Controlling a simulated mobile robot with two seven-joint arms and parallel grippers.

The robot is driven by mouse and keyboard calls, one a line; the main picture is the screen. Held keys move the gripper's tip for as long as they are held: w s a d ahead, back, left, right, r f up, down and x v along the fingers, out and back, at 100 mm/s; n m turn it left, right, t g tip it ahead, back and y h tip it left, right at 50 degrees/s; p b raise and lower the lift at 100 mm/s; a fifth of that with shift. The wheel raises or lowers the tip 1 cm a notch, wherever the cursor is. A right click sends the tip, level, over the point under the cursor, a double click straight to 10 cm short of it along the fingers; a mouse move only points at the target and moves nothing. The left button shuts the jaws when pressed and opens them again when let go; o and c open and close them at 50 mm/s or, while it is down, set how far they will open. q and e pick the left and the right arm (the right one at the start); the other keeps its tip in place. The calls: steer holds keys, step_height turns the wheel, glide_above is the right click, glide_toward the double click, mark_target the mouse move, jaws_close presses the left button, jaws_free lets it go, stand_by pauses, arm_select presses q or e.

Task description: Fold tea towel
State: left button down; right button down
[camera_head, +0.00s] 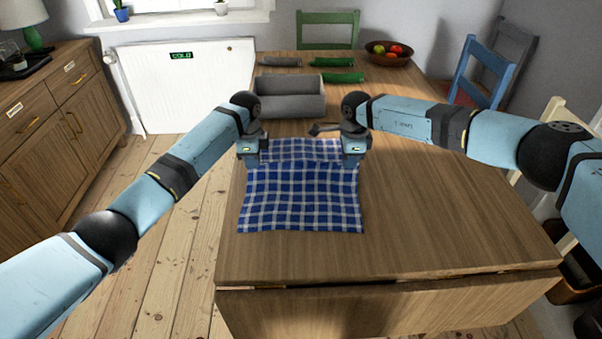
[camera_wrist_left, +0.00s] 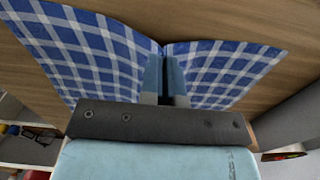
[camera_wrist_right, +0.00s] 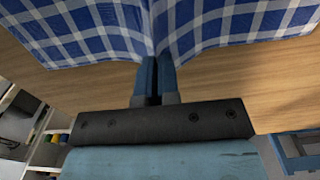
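A blue and white checked tea towel (camera_head: 300,200) lies on the wooden table, its far edge raised between my grippers. My left gripper (camera_head: 250,160) is at the towel's far left corner; the left wrist view shows its fingers together, with the cloth (camera_wrist_left: 100,50) pinched and creased at the tips. My right gripper (camera_head: 352,160) is at the far right corner; the right wrist view shows its fingers shut on the cloth (camera_wrist_right: 90,30). The strip near the far edge looks paler than the rest.
A grey open bin (camera_head: 288,108) stands on the table (camera_head: 430,230) just beyond the towel. Behind it lie a grey roll (camera_head: 280,62) and green rolls (camera_head: 343,77). A fruit bowl (camera_head: 388,60) is at the back right. The table's near and right parts are clear.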

stand_by(0.3)
